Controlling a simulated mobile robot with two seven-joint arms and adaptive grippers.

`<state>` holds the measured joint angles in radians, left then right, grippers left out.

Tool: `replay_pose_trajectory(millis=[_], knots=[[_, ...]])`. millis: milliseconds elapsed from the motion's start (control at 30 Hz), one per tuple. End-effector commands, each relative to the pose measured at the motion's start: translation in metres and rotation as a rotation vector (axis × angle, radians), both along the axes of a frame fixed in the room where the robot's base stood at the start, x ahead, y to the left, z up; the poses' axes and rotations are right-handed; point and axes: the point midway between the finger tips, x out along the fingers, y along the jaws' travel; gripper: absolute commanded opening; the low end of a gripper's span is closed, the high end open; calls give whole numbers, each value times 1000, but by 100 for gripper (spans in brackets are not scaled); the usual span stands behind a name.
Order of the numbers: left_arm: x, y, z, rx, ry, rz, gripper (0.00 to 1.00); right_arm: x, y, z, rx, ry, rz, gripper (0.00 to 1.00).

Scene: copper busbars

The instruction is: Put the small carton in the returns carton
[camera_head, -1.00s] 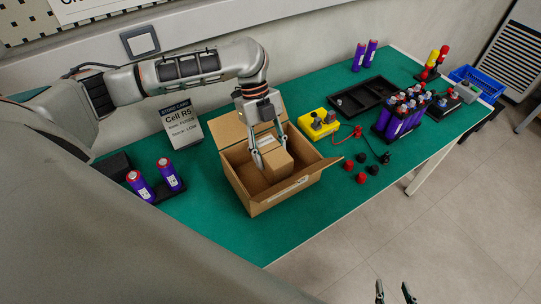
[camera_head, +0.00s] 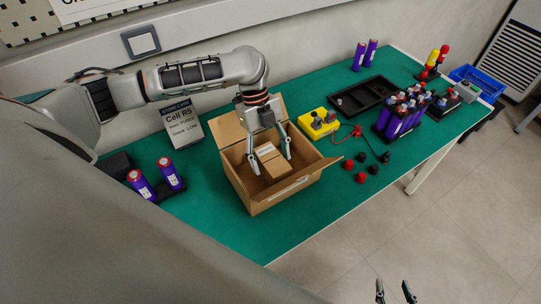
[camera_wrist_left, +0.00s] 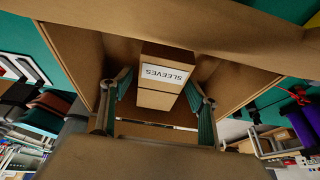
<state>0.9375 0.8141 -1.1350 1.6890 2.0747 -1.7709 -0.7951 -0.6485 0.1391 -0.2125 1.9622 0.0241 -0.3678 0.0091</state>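The small carton (camera_head: 272,162), brown with a white label, is inside the open returns carton (camera_head: 285,198) on the green table. In the left wrist view the small carton (camera_wrist_left: 163,78) shows its "SLEEVES" label. My left gripper (camera_head: 271,160) is over the returns carton, its fingers spread wide on either side of the small carton. In the left wrist view, the fingers of my left gripper (camera_wrist_left: 160,95) stand apart from it. The underside of the small carton is hidden. My right gripper (camera_head: 395,291) is at the bottom edge, fingers apart and empty, away from the table.
Beside the returns carton are a yellow device (camera_head: 319,123) and several red and black caps (camera_head: 361,177). A black tray (camera_head: 367,96) and a cell pack (camera_head: 401,117) stand farther right. A sign (camera_head: 182,126) and two purple cells (camera_head: 155,182) are on the left.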

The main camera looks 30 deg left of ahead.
Motion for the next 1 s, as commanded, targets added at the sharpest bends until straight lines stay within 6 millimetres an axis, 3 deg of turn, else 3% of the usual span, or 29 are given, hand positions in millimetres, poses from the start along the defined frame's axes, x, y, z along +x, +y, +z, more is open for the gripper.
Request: replay_pose_trajectory(millis=[300, 467, 800, 1000], knots=[[0, 0, 1, 0, -1, 0, 59, 0, 0, -1, 0, 1, 0, 40], [1, 1, 14, 0, -3, -1, 59, -1, 0, -9, 0, 4, 0, 40], [16, 25, 83, 1, -5, 2, 59, 1, 0, 10, -1, -2, 0, 40], [21, 35, 111, 0, -2, 2, 59, 3, 0, 18, 1, -9, 0, 40]])
